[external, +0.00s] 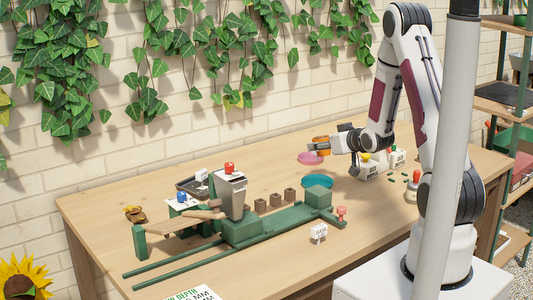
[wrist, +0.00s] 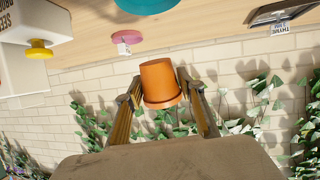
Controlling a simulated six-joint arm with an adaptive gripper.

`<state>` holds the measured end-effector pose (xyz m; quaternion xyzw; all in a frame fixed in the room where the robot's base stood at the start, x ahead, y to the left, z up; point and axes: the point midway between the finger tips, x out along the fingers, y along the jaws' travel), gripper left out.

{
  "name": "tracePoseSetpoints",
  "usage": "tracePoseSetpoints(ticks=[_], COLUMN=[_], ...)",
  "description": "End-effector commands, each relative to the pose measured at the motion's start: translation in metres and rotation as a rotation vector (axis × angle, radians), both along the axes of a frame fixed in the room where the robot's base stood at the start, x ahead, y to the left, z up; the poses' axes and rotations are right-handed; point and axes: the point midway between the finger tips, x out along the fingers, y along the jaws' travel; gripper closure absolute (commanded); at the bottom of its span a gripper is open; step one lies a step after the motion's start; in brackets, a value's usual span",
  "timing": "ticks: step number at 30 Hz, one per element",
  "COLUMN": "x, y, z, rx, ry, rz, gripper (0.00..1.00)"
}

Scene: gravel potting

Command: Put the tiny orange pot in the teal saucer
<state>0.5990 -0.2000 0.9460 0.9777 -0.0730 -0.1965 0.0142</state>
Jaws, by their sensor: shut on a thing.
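The tiny orange pot (wrist: 160,82) is between the two fingers of my gripper (wrist: 163,100) in the wrist view, and the fingers are shut on it. In the external view the pot (external: 322,140) is held at the end of my gripper (external: 328,144), above the table near the pink saucer. The teal saucer (external: 315,182) lies on the table, below and in front of the gripper in the external view. In the wrist view only part of the teal saucer (wrist: 148,4) shows at the top edge. I see nothing in the visible part of the teal saucer.
A pink saucer (external: 309,158) lies behind the teal one. A green rig (external: 240,231) with a grey hopper (external: 231,196) and small brown blocks (external: 275,200) stands left of the teal saucer. White boxes (external: 369,170) with coloured knobs stand right. A dark tray (external: 190,187) is at the left.

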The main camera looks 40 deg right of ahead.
Motion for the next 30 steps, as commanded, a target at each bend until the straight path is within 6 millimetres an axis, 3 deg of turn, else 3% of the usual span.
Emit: tracePoseSetpoints(ticks=[15, 20, 30], x=[-0.01, -0.006, 0.006], y=[-0.007, 0.016, 0.087], z=[-0.008, 0.004, 0.039], rx=[-0.001, -0.001, -0.001], ry=[-0.002, -0.002, -0.004], rz=[-0.06, -0.059, 0.001], gripper=[0.88, 0.88, 0.88])
